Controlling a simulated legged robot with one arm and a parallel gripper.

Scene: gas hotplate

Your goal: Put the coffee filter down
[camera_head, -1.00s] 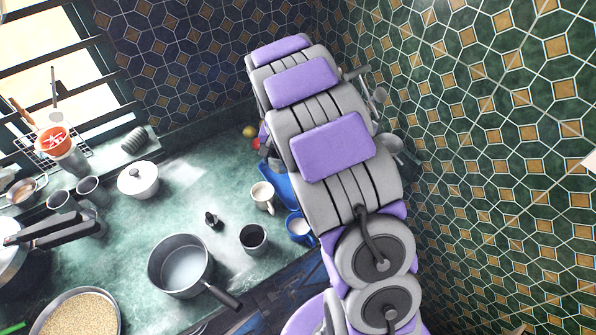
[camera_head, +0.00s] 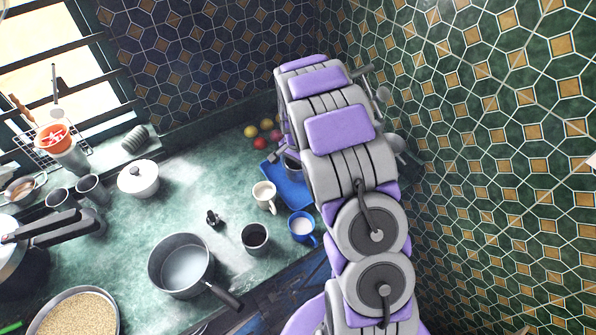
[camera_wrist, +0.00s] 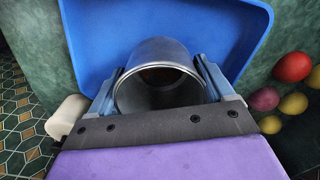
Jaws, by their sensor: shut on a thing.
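The coffee filter (camera_wrist: 158,78) is a grey metal cylinder with an open round mouth, dark inside. In the wrist view my gripper (camera_wrist: 160,86) is shut on it, one finger at each side. The filter is over the blue tray (camera_wrist: 95,30); whether it touches the tray I cannot tell. In the head view the filter (camera_head: 292,164) shows only in part beside my arm, above the tray (camera_head: 283,190). My gripper there is mostly hidden by the arm.
A cream mug (camera_head: 264,196), a blue mug (camera_head: 301,228) and a dark cup (camera_head: 254,237) stand in front of the tray. Several fruits (camera_head: 261,143) lie behind it. A saucepan (camera_head: 181,265) stands at the left front. A tiled wall rises on the right.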

